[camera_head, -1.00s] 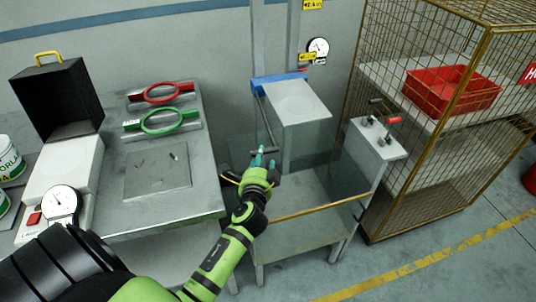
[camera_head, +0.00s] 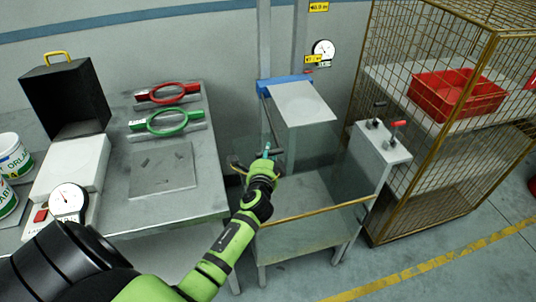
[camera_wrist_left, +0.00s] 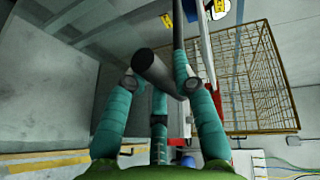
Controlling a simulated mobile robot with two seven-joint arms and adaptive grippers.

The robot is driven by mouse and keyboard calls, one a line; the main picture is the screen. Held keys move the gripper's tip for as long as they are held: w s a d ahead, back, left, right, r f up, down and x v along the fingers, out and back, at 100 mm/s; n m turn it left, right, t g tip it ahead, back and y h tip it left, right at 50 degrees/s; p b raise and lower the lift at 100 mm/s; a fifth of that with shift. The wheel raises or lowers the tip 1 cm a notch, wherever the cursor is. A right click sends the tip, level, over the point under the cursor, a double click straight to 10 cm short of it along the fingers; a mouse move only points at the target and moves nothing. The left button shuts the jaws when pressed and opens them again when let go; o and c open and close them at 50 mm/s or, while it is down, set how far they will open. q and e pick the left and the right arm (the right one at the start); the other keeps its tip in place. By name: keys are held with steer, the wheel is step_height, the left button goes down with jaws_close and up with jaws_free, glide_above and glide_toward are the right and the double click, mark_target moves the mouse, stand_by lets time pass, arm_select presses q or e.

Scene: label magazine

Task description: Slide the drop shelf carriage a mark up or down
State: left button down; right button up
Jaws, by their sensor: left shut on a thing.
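The drop shelf carriage shows in the head view as a grey shelf plate (camera_head: 306,104) with a blue back edge (camera_head: 284,82), on upright rails (camera_head: 300,35) at the wall. A thin rod hangs from its left side and ends in a dark cross handle (camera_head: 276,153). My left gripper (camera_head: 267,155) is at this handle, below and left of the plate. In the left wrist view its teal fingers (camera_wrist_left: 160,85) are shut around the dark round bar (camera_wrist_left: 155,70). The marks behind the carriage are hidden. My right gripper is out of view.
A bench with a green ring tool (camera_head: 167,122) and a red ring tool (camera_head: 168,93) stands left. A grey box with levers (camera_head: 384,143) and a mesh cage (camera_head: 430,205) with a red bin (camera_head: 457,95) stand right. A dial (camera_head: 323,48) hangs on the wall.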

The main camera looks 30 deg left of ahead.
arm_select(q)
step_height(320, 180, down, 15)
steer(key=b, duration=1.4)
steer(key=shift+r, duration=0.1)
steer(key=c, duration=1)
jaws_free()
steer(key=shift+r, duration=0.1)
steer(key=shift+r, duration=0.15)
step_height(320, 180, up, 10)
